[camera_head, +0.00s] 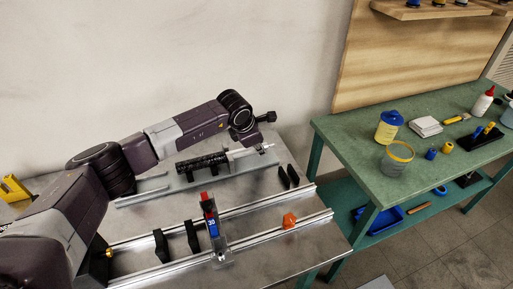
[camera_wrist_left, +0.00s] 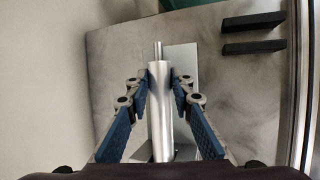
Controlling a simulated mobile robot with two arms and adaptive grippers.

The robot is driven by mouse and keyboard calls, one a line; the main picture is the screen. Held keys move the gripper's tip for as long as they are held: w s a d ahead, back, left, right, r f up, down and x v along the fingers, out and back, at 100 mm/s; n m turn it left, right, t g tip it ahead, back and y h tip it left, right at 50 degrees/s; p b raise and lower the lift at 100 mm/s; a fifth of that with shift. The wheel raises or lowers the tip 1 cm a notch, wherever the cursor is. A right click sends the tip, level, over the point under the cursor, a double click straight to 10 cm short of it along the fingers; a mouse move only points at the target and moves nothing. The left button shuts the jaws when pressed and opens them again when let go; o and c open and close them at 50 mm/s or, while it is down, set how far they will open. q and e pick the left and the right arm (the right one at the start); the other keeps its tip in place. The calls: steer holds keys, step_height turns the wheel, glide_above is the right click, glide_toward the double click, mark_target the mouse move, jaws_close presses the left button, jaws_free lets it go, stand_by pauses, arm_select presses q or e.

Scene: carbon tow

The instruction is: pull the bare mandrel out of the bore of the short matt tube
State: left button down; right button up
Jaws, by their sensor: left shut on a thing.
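The bare mandrel (camera_wrist_left: 159,112) is a smooth silver rod with a thinner end stub. In the left wrist view it runs up between the blue-padded fingers of my left gripper (camera_wrist_left: 160,88), which is shut on it. In the head view the mandrel (camera_head: 248,152) lies to the right of a short dark tube (camera_head: 202,163), roughly in line with it. The tube rests on supports over a metal rail. My left gripper (camera_head: 246,142) is at the mandrel, right of the tube, partly hidden by its own wrist. Whether the mandrel's near end is inside the bore cannot be seen. My right gripper is not in view.
Two black rests (camera_head: 288,176) stand right of the mandrel. A green bench (camera_head: 345,133) with cans and tools stands at the right.

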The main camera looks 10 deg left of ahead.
arm_select(q)
steer(key=shift+w+d+b, duration=0.75)
steer(key=shift+d+b, duration=0.3)
steer(key=shift+d, duration=0.05)
steer(key=shift+w+d+b, duration=0.75)
steer(key=shift+d+b, duration=0.25)
steer(key=shift+d, duration=0.1)
steer(key=shift+w+d+b, duration=0.75)
steer(key=shift+d+b, duration=0.3)
steer(key=shift+d, duration=0.05)
steer(key=shift+w+d, duration=0.2)
steer(key=shift+d, duration=0.05)
steer(key=shift+b, duration=0.3)
steer(key=shift+w+d+f+b, duration=0.15)
steer(key=shift+w+d+b, duration=0.35)
steer(key=shift+d+b, duration=0.35)
steer(key=shift+w+d+b, duration=0.35)
steer(key=shift+d+b, duration=0.05)
steer(key=shift+d, duration=0.05)
steer(key=shift+r, duration=0.2)
